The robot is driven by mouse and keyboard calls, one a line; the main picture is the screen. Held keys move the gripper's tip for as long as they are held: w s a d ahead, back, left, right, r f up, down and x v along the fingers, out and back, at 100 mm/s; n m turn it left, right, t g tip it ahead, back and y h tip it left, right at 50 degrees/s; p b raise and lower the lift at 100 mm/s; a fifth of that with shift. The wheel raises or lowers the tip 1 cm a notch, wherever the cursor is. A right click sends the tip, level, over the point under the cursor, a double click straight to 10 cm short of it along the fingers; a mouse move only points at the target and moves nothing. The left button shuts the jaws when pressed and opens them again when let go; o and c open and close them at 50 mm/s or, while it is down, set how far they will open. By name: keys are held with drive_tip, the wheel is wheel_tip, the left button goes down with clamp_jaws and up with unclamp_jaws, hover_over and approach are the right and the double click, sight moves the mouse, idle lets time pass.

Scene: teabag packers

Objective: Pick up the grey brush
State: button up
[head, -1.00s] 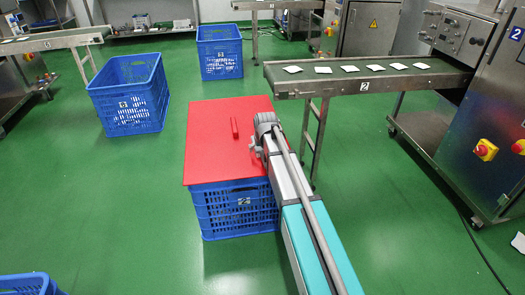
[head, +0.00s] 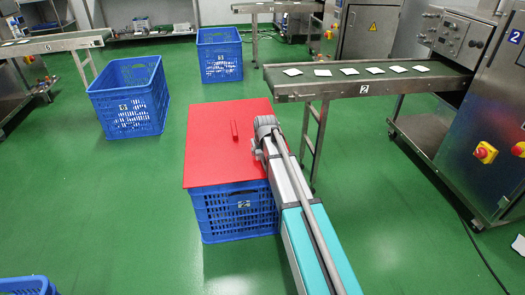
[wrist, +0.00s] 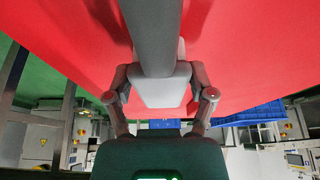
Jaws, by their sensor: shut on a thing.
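In the wrist view my gripper (wrist: 161,82) is shut, one finger on each side of the grey brush. The brush shows as a pale grey block (wrist: 160,92) between the fingers, with a thick darker grey bar (wrist: 152,35) running from it to the top edge of the picture. The fingers' contact faces are partly hidden. In the head view my arm reaches the right edge of the red lid; it covers most of my gripper, and I cannot make out the brush there.
A conveyor (head: 375,84) bearing several white teabags stands to the right. Other blue crates (head: 130,105) (head: 219,55) stand behind.

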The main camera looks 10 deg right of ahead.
drive_tip(key=shift+r, duration=0.1)
drive_tip(key=shift+c, duration=0.2)
wheel_tip(320, 180, up, 3)
drive_tip(key=p, duration=0.3)
drive_tip(key=s+d+r+p, duration=0.9)
drive_tip(key=s+p, duration=0.1)
drive_tip(key=shift+d+r, duration=0.4)
idle(0.5)
